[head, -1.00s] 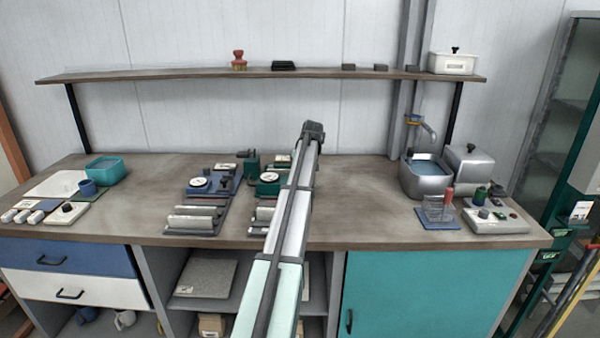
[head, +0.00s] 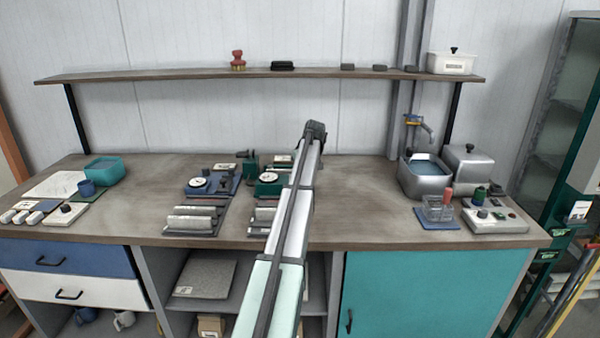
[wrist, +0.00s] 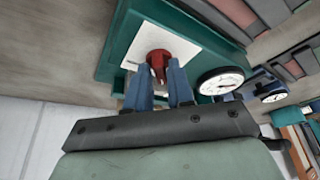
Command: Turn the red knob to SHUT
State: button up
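The red knob (wrist: 158,60) stands on a white plate (wrist: 182,42) on a teal block in the wrist view. The markings on the plate are too small to read. My gripper (wrist: 159,70) has its two blue fingers apart, with their tips at the near end of the knob, one on each side. I cannot tell whether they touch it. In the head view my arm (head: 290,210) reaches over the bench, and the knob and fingers cannot be made out behind it.
A white dial gauge (wrist: 220,80) sits close beside the knob, right of the fingers. Metal cylinders (head: 190,222) lie on a tray left of my arm. The bench (head: 360,205) is clear to the right, up to the grey basin (head: 426,184).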

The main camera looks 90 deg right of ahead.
jog(key=shift+o, duration=1.3)
jog(key=v, duration=1.3)
jog(key=shift+s+r, duration=0.15)
jog(key=shift+r, duration=0.2)
